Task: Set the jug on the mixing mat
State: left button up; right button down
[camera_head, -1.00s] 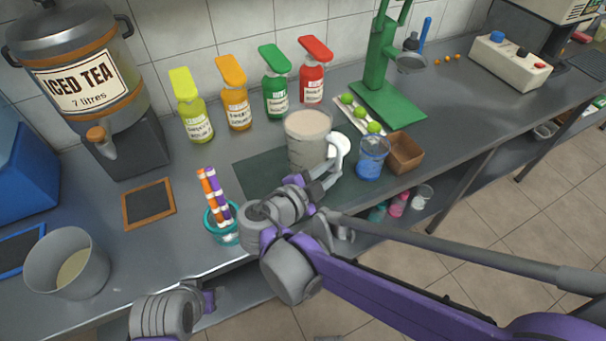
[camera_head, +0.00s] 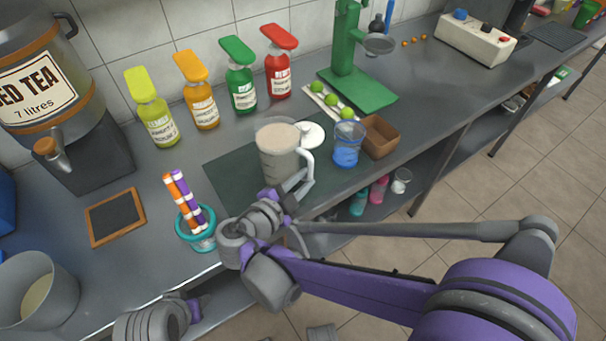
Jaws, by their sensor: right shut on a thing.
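The jug (camera_head: 278,160), a clear-walled measuring jug with a beige-topped filling, is upright at the middle of the view. It is over the dark green mixing mat (camera_head: 228,180), toward the mat's right part. I cannot tell whether its base touches the mat. My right gripper (camera_head: 297,190) is shut on the jug's pale handle at its front right side; the wrist hides part of the mat's front. My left gripper (camera_head: 196,308) is low at the lower left, in front of the counter edge, and its fingers are not clear.
A white round lid (camera_head: 312,135) and a blue beaker (camera_head: 347,148) stand close right of the jug. A teal cup with striped sticks (camera_head: 196,230) is at the front left. Several coloured bottles (camera_head: 240,88) line the back. The mat's left part is bare.

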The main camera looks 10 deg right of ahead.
jog(key=shift+f, duration=1)
jog(key=shift+f+b, duration=0.15)
jog(key=shift+b, duration=0.15)
jog(key=c, duration=0.7)
grip_release()
jog(key=shift+c, duration=0.2)
